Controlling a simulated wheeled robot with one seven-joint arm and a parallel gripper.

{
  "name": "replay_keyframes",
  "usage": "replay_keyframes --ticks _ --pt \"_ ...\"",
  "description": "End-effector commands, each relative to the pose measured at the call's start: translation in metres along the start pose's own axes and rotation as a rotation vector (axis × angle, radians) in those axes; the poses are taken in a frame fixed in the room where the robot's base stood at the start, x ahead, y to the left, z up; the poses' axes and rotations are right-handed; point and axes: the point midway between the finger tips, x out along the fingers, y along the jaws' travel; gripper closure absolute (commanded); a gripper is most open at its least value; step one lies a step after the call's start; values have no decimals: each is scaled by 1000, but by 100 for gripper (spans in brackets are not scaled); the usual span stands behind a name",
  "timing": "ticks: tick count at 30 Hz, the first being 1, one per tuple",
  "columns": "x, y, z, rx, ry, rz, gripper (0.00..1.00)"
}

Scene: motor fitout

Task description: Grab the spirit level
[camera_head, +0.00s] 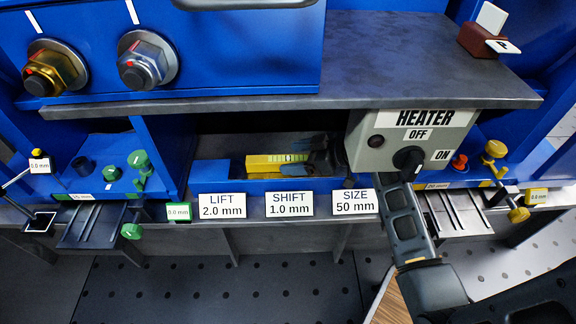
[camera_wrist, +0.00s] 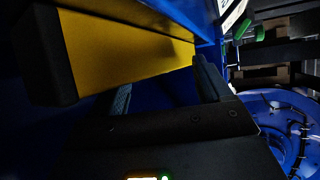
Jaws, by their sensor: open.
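The spirit level is a yellow bar (camera_head: 276,163) with a pale green marked strip on it. It lies in the dark recess under the grey shelf, behind the LIFT and SHIFT labels. In the wrist view the yellow bar (camera_wrist: 125,45) fills the upper left and shows a black end. My gripper (camera_wrist: 162,88) is open, its two fingers apart just below and at the right end of the bar in that view. I cannot tell whether they touch it. In the head view my dark gripper (camera_head: 323,155) is in shadow at the bar's right end, partly hidden by the heater box.
The grey HEATER box (camera_head: 408,142), its knob and my arm crowd the right side of the recess. The grey shelf (camera_head: 390,62) overhangs it. A blue front ledge (camera_head: 235,185) carries the LIFT, SHIFT and SIZE labels. Green knobs (camera_head: 138,160) stand left, yellow ones (camera_head: 495,150) right.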

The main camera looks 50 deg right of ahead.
Motion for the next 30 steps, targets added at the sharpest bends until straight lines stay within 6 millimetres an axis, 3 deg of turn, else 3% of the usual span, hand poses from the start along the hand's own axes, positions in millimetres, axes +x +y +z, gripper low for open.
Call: replay_keyframes --ticks 6,30 --pt "1 0 0 0 0 1 23" --pt "1 0 1 2 -3 1 100"
